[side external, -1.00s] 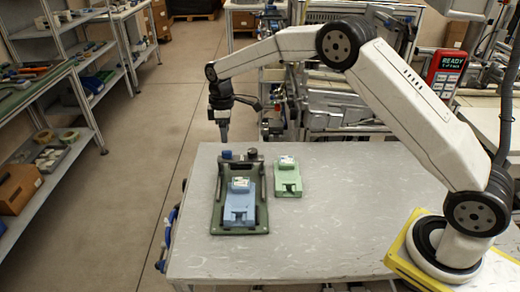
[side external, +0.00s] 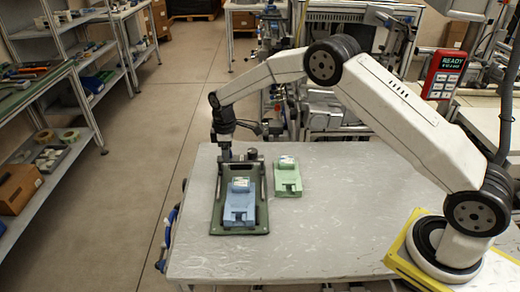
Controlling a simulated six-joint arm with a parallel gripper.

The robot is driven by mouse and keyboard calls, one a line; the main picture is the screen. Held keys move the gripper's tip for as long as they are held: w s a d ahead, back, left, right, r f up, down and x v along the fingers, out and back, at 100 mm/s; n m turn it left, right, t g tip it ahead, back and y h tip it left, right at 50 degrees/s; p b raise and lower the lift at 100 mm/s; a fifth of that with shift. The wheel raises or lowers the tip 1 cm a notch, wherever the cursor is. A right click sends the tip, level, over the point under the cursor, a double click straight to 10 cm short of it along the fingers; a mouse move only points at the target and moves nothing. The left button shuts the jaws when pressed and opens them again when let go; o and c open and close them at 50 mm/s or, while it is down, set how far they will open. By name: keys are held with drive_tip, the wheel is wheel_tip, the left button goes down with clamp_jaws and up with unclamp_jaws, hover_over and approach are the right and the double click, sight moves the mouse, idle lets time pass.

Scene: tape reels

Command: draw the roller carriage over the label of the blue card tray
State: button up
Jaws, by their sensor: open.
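The blue card tray (side external: 239,206) lies in a dark green fixture (side external: 217,224) on the table, with a pale label (side external: 240,184) on its far part. The roller carriage (side external: 246,160) is a dark bar across the far end of the fixture, beyond the label. My gripper (side external: 225,155) points down at the left end of the carriage and overlaps it in the picture. It is open; whether its fingers touch the carriage is too small to tell.
A green card tray (side external: 287,180) with its own pale label lies on the table just right of the fixture. The grey table (side external: 330,235) is bare to the right and in front. Shelves (side external: 50,170) stand at the left across a floor gap.

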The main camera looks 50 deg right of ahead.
clamp_jaws()
idle(1.4)
